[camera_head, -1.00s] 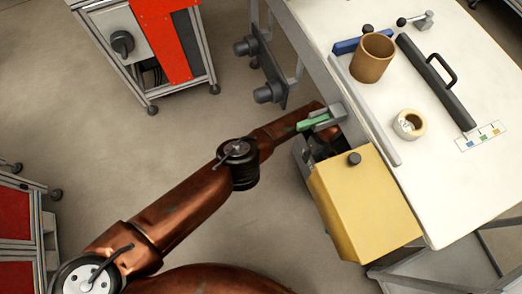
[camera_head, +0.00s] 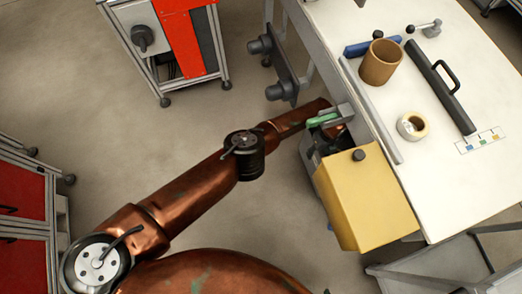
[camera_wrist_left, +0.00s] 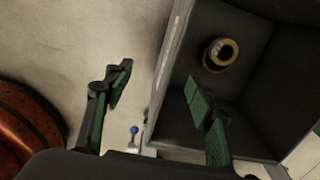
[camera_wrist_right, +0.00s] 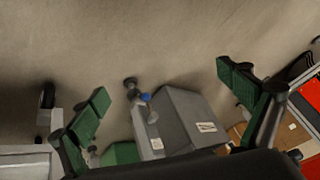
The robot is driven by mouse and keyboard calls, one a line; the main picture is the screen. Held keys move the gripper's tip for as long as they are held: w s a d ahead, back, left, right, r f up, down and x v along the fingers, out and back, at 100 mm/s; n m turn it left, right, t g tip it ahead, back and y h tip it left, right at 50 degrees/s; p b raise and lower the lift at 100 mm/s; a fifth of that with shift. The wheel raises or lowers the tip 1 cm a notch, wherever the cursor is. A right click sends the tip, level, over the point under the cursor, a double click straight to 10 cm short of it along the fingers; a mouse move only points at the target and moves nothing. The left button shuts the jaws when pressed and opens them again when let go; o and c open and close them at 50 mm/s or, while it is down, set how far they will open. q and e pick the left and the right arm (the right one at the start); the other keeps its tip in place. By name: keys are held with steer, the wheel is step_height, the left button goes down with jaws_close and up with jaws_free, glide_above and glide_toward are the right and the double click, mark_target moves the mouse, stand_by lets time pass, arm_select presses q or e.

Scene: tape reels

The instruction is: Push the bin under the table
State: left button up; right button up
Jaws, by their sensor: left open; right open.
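In the left wrist view a dark grey open bin (camera_wrist_left: 262,82) fills the right side, with a tape reel (camera_wrist_left: 220,54) inside. My left gripper (camera_wrist_left: 160,96) is open there. One finger is over the inside of the bin and the other is outside its wall, over the floor; I cannot tell whether they touch it. In the head view my left gripper (camera_head: 328,117) is at the left edge of the white table (camera_head: 455,180), and little of the bin can be made out. My right gripper (camera_wrist_right: 172,95) is open and empty over the floor, seen in the right wrist view.
A yellow box (camera_head: 365,202) with a black knob is at the table's near left edge. A brown cup (camera_head: 380,65) and a tape roll (camera_head: 412,126) stand on the table. A red cabinet (camera_head: 182,40) is behind. A grey box (camera_wrist_right: 178,115) shows in the right wrist view.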

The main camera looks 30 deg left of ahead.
steer(key=shift+s+d+r+g+h+p, duration=1.2)
steer(key=shift+s+d+r+g+p, duration=2.2)
steer(key=shift+s+r, duration=2.45)
arm_select(q)
steer(key=s+a+p, duration=0.4)
steer(key=s+a, duration=0.5)
steer(key=shift+s+a, duration=0.2)
steer(key=shift+s, duration=0.05)
arm_select(e)
step_height(320, 180, down, 12)
steer(key=d, duration=0.2)
steer(key=shift+s+d+t, duration=0.3)
steer(key=shift+s+d, duration=0.05)
steer(key=shift+d, duration=0.05)
arm_select(q)
steer(key=shift+f, duration=0.1)
